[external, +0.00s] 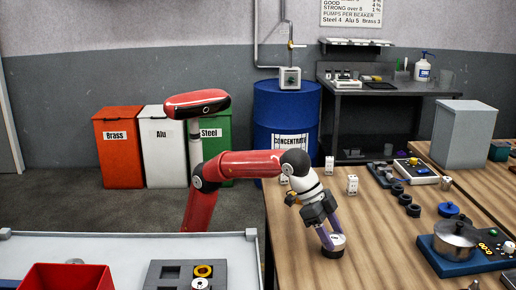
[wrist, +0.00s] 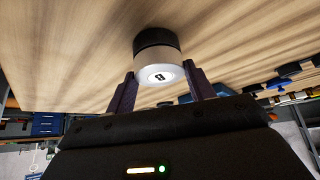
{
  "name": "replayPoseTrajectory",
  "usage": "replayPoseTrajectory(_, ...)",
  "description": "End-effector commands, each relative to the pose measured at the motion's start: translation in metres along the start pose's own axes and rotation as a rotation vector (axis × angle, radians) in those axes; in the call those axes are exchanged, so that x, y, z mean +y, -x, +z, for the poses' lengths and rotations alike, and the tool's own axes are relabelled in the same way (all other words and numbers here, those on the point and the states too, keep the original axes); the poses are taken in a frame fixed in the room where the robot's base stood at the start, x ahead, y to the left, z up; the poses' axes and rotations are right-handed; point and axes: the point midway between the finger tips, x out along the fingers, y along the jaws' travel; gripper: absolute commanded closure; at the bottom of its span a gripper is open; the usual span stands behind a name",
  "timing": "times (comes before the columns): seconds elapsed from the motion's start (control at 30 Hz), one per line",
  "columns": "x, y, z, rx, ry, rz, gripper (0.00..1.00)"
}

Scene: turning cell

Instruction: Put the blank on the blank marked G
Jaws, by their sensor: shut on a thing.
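My gripper (external: 334,239) is low over the wooden table, its two fingers on either side of a light metal blank. In the wrist view my gripper (wrist: 163,82) is shut on this blank (wrist: 158,64), whose pale top carries a dark mark that looks like a B or 8. A dark round blank (wrist: 154,37) is directly beneath the light one, and the two look in line and touching. The dark blank (external: 332,252) stands on the table in the external view. Any mark on its top is hidden by the light blank.
Several dark rings or blanks (external: 405,199) stand in a row to the right. White label cards (external: 352,184) stand behind. A pot (external: 455,240) on a blue device is at right. A grey tray (external: 165,275) and red bin (external: 65,277) are at front left. Table around the stack is clear.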

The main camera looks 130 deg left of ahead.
Motion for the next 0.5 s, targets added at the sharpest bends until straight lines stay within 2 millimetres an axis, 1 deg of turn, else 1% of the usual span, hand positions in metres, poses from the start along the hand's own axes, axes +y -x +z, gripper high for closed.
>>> replayPoseTrajectory(0.2, -0.0001, -0.0030, 0.0020, 0.000, 0.000, 0.000, 0.73)
replayPoseTrajectory(0.23, -0.0001, -0.0023, 0.0015, -0.001, 0.000, 0.000, 0.43)
replayPoseTrajectory(0.37, -0.0001, -0.0022, 0.0013, -0.001, 0.000, 0.000, 0.26)
replayPoseTrajectory(0.5, -0.0001, -0.0021, 0.0013, -0.001, 0.000, 0.000, 0.25)
